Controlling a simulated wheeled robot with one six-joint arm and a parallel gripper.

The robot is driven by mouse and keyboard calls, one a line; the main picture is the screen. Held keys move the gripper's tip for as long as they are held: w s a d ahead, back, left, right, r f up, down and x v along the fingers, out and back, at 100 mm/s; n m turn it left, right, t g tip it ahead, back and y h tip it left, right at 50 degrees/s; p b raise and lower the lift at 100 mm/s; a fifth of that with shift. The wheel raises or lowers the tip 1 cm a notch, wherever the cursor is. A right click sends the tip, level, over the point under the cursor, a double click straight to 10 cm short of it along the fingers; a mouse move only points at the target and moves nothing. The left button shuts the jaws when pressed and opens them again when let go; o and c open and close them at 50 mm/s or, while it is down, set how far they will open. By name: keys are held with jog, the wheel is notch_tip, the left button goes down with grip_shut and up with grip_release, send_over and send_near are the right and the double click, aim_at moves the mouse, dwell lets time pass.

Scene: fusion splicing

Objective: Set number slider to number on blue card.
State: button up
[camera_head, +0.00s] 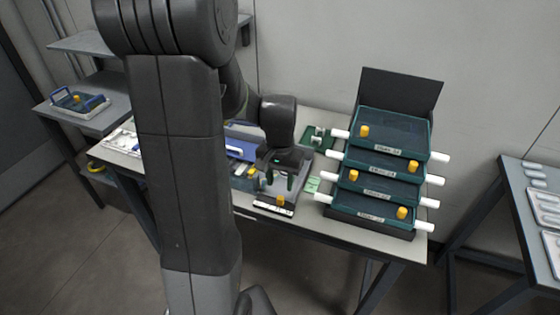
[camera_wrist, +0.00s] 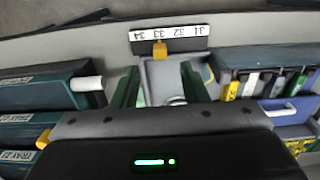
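The number slider's white number strip (camera_wrist: 170,32) lies near the table's front edge and reads 34, 33, 32, 31 from left to right, upside down in the wrist view. Its yellow knob (camera_wrist: 160,49) stands at 33. In the head view the knob (camera_head: 280,201) shows just in front of my gripper (camera_head: 281,182). In the wrist view the two green fingers of my gripper (camera_wrist: 160,80) are spread apart, with the knob beyond the gap and nothing held. I cannot make out a blue card in either view.
Stacked teal trays (camera_head: 380,163) with white handles and yellow knobs stand to the right in the head view. A box with several coloured items (camera_wrist: 262,82) and a blue case (camera_wrist: 292,110) lie beside the slider. Small green pieces (camera_head: 312,185) lie between slider and trays.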

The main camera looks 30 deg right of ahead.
aim_at(279, 198)
notch_tip(279, 198, up, 7)
jog(key=shift+r, duration=0.15)
dwell(0.6)
notch_tip(279, 198, down, 14)
jog(key=shift+r, duration=0.2)
jog(key=shift+w+a+f, duration=0.1)
jog(key=shift+a+f, duration=0.05)
jog(key=shift+f, duration=0.05)
jog(key=shift+w+a, duration=0.3)
jog(key=shift+w, duration=0.15)
jog(key=shift+r, duration=0.1)
